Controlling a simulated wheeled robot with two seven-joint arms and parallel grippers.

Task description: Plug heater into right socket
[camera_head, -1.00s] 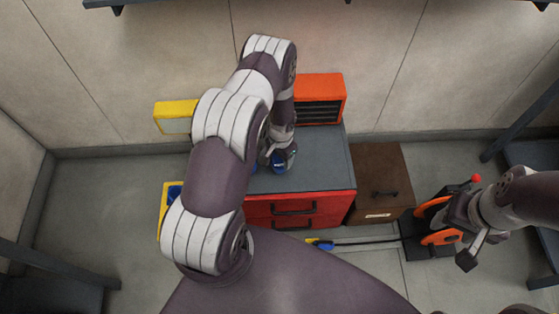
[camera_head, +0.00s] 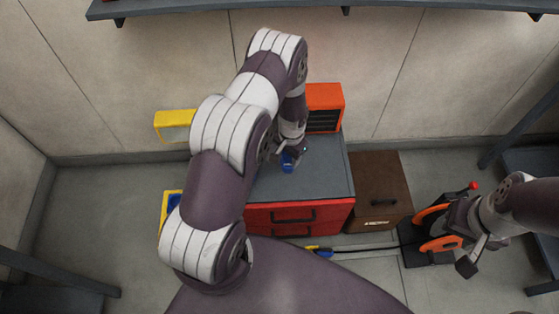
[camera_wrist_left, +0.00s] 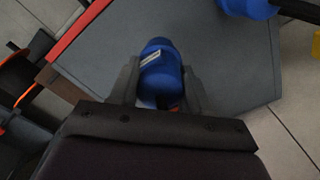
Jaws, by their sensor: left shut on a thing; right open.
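The heater (camera_head: 324,108) is an orange box with a black slatted front at the back of the red cabinet's grey top. My left gripper (camera_head: 287,158) is over that top, in front of the heater, mostly behind my arm. It is shut on a blue plug (camera_head: 288,163); the left wrist view shows the blue plug (camera_wrist_left: 161,72) between both fingers. Another blue connector (camera_wrist_left: 248,6) with a black cable is at that view's upper right. A yellow unit with blue parts (camera_head: 171,205), perhaps holding the sockets, is left of the cabinet, partly hidden. My right gripper (camera_head: 468,252) is open at the right.
The red cabinet (camera_head: 300,216) has drawers. A brown box (camera_head: 380,190) stands beside it. An orange reel (camera_head: 440,243) with a cable is near my right gripper. A yellow box (camera_head: 175,124) is at the back left. A shelf (camera_head: 280,10) spans the top. Floor at left is clear.

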